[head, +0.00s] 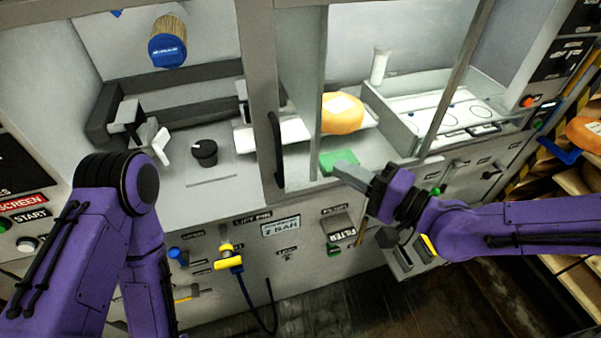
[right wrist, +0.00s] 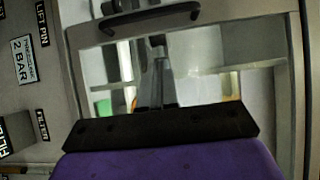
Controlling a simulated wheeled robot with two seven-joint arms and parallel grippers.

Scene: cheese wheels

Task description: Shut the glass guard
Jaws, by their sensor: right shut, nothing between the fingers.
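The glass guard (head: 263,100) is a grey-framed pane with a black upright handle (head: 277,150) near its left edge. It stands in front of the right part of the machine, and the bay to its left is uncovered. The frame (right wrist: 285,110) and handle (right wrist: 150,18) also show in the right wrist view. My right gripper (head: 342,168) is shut and empty, near the guard's lower edge and to the right of the handle, apart from it. It also shows in the right wrist view (right wrist: 158,50). My left arm is at the left; its gripper is not visible.
An orange cheese wheel (head: 342,113) and a green block (head: 338,160) sit in the machine's right part. A yellow-handled fitting (head: 228,262) sticks out below. Shelves with cheese stand at the right.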

